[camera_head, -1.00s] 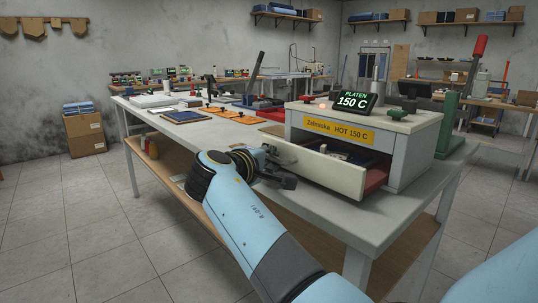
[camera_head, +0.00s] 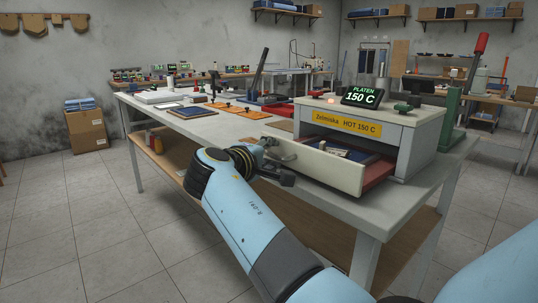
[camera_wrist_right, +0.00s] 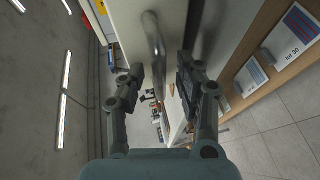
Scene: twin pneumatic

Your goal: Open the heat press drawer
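The heat press (camera_head: 405,122) is a pale box on the bench with a yellow "HOT 150 C" label and a lit "150 C" display. Its drawer (camera_head: 325,168) stands pulled out, with its inside and red side visible. A curved metal handle (camera_head: 280,152) is on the drawer front; it also shows in the right wrist view (camera_wrist_right: 155,35). My right gripper (camera_head: 277,174) is at the handle. In the right wrist view its fingers (camera_wrist_right: 160,78) are apart, with the handle in line with the gap; contact cannot be told. My left gripper is not in view.
The grey workbench (camera_head: 225,128) holds an orange plate (camera_head: 238,110) and a dark blue panel (camera_head: 192,112) left of the press. A green lever stand (camera_head: 450,118) with a red-topped lever is to its right. The floor in front left is clear.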

